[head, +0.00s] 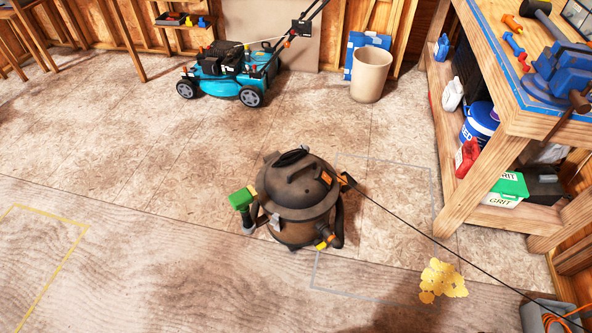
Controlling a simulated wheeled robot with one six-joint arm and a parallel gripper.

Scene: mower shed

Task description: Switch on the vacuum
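The vacuum (290,212) is a brown and black drum with a domed lid and a top handle. It stands upright on the floor near the middle of the head view. A small orange part (328,179) shows on the right of its lid; I cannot tell whether it is the switch. A green block-shaped part (242,198) is at its left side, and a yellow-orange part (325,241) is at its lower front. A black cord (430,238) runs from its right side to the lower right. My gripper is not in view.
A workbench (533,122) with a blue vise (560,75) stands at the right. A blue mower (232,70) and beige bin (371,75) are at the back. A yellow patch (443,280) and a grey box (550,314) lie lower right. The left floor is clear.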

